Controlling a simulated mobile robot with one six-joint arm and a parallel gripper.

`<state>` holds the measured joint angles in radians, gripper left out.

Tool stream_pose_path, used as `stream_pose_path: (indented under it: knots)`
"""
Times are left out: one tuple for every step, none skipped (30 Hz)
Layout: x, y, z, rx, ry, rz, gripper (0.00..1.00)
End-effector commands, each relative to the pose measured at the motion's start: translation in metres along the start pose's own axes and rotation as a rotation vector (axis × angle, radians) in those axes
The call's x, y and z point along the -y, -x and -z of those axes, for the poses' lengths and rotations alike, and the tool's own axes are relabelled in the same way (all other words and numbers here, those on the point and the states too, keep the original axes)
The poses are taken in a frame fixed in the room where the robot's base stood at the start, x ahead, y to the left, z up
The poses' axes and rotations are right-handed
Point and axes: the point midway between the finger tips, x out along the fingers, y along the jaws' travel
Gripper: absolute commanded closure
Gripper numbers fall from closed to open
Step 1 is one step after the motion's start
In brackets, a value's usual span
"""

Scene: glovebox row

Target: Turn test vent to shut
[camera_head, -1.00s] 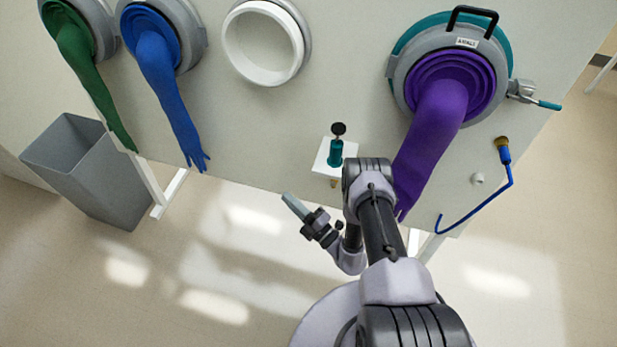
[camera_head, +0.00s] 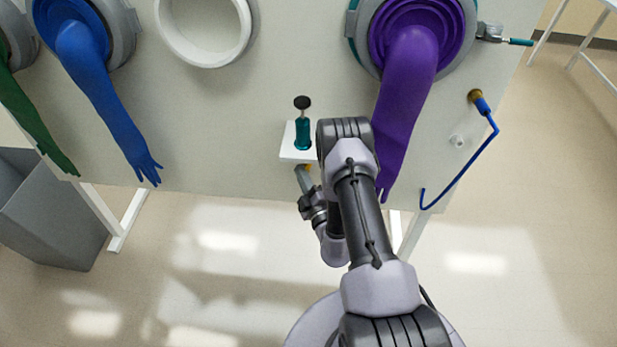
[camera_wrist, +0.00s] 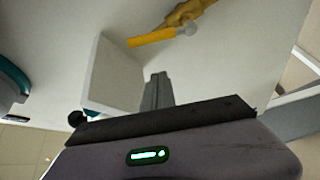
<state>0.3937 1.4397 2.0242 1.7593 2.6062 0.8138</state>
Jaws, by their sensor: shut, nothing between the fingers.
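A brass valve (camera_wrist: 190,11) with a yellow lever (camera_wrist: 151,37), which I take for the test vent, is on the pale panel in the wrist view. The lever lies nearly level in that picture, tilted slightly. In the head view only a small yellow bit (camera_head: 308,167) shows below the white shelf; my arm hides the rest. My gripper (camera_head: 300,172) is shut and empty, just below the shelf and close to the panel. In the wrist view its closed fingers (camera_wrist: 158,88) point toward the panel, beside the shelf and apart from the lever.
The white shelf (camera_head: 289,151) juts out close to my fingers and carries a teal pump with a black knob (camera_head: 302,103). A purple glove (camera_head: 405,100) hangs beside my arm. A blue bent tube (camera_head: 470,165) is farther right.

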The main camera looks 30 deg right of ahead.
Motion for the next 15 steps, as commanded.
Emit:
stream_pose_path:
  knots:
    - [-0.002,-0.012,0.001,-0.003,0.003,-0.005,1.0]
    - [-0.002,-0.019,0.001,-0.002,0.002,-0.003,1.0]
    - [-0.002,-0.028,0.001,-0.003,0.003,-0.004,1.0]
    - [-0.003,-0.034,0.002,-0.004,0.003,-0.004,1.0]
    - [-0.003,-0.04,0.002,-0.003,0.002,-0.003,1.0]
    - [-0.001,-0.04,-0.006,0.004,0.0,-0.001,1.0]
    - [-0.001,-0.037,-0.012,0.005,-0.001,-0.001,1.0]
    - [-0.001,-0.035,-0.017,0.006,-0.001,-0.001,1.0]
    - [-0.001,-0.033,-0.023,0.005,-0.001,-0.001,1.0]
    - [-0.001,-0.032,-0.026,0.004,-0.001,-0.001,1.0]
    - [-0.002,-0.031,-0.029,0.003,-0.001,-0.001,1.0]
    - [-0.002,-0.03,-0.032,0.003,-0.001,-0.001,1.0]
    - [-0.002,-0.029,-0.034,0.003,0.0,-0.001,1.0]
    - [-0.002,-0.029,-0.035,0.002,0.0,0.0,1.0]
    - [-0.003,-0.028,-0.036,0.001,0.0,0.0,1.0]
